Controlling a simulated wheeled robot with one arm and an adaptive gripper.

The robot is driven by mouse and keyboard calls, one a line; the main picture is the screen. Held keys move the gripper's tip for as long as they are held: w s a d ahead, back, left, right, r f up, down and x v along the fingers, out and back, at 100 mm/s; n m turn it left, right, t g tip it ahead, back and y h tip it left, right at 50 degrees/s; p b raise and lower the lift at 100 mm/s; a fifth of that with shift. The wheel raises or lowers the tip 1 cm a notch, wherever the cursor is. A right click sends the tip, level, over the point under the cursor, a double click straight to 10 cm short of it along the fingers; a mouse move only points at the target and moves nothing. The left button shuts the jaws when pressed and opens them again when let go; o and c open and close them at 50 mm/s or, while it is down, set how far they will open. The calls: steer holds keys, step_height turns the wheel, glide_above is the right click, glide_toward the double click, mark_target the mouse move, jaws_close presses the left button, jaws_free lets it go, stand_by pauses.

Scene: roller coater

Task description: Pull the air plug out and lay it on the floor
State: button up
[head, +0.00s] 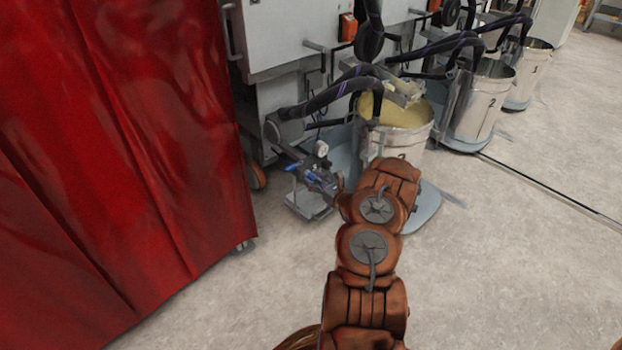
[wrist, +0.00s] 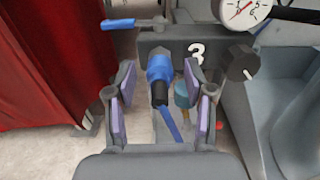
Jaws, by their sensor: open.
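The air plug (wrist: 160,84) is blue with a black collar and a blue hose running down from it toward the camera. In the wrist view it sits in a grey bracket marked 3, below a blue-handled valve (wrist: 118,24). My gripper (wrist: 159,100) is open, with one purple-padded finger on each side of the plug. I see gaps between the pads and the plug. In the head view the gripper is small beside the valve unit (head: 318,178), partly hidden by my arm, and the plug is hard to make out there.
A pressure gauge (wrist: 244,10) and a black knob (wrist: 238,62) sit right of the plug. A red curtain (head: 120,150) hangs at the left. A bucket (head: 402,128) of yellowish material stands behind my arm. The floor (head: 490,270) at the right front is clear.

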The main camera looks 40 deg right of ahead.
mark_target(316, 180)
stand_by(0.4)
jaws_close()
steer(key=shift+s, duration=0.15)
stand_by(0.5)
steer(key=shift+s+p, duration=1.35)
steer(key=shift+s, duration=1.5)
steer(key=shift+s, duration=0.15)
steer(key=s+p, duration=0.1)
steer(key=s, duration=0.1)
steer(key=shift+s+a, duration=0.1)
steer(key=shift+s, duration=0.25)
